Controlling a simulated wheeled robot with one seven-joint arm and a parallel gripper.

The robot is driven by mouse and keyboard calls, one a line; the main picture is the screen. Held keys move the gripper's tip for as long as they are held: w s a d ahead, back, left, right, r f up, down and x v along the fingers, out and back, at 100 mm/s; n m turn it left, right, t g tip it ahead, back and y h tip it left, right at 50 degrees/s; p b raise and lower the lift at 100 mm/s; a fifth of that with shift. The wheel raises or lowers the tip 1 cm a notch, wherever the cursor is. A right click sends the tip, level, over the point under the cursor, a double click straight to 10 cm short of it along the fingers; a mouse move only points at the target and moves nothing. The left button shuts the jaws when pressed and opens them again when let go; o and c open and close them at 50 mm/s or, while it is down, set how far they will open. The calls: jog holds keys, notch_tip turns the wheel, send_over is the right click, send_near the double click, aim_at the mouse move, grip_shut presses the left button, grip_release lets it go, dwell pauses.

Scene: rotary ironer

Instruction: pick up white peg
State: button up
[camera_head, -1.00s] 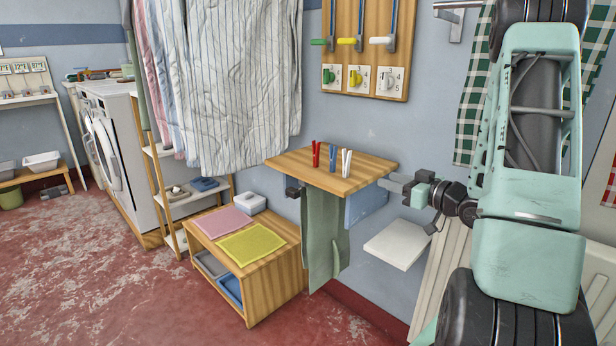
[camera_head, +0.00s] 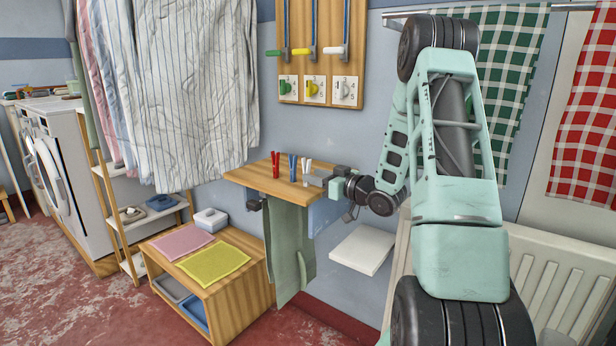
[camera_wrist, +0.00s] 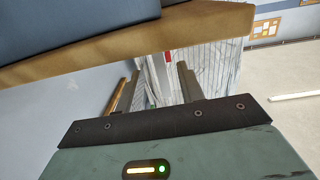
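The white peg (camera_head: 306,171) stands upright on the small wooden shelf (camera_head: 250,172), at the right of a row with a blue peg (camera_head: 293,167) and a red peg (camera_head: 276,164). My gripper (camera_head: 317,181) is at the shelf's right end, pointing left, close beside the white peg. In the wrist view my gripper (camera_wrist: 157,82) has its two dark fingers apart. A pale shape and a bit of red (camera_wrist: 168,57) show between them. I cannot tell there whether the white peg is between the fingers, since striped cloth lies behind.
A board with hooks and dials (camera_head: 318,60) hangs on the wall above the shelf. Green cloth (camera_head: 290,250) hangs below it. A white wall ledge (camera_head: 362,248) is below my gripper. Striped shirts (camera_head: 190,90) hang to the left; a radiator (camera_head: 550,280) is at the right.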

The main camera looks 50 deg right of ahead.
aim_at(309, 173)
jog(key=w, duration=0.5)
jog(key=shift+a+r+b, duration=0.15)
jog(key=shift+b, duration=0.15)
grip_shut()
jog(key=shift+r, duration=0.1)
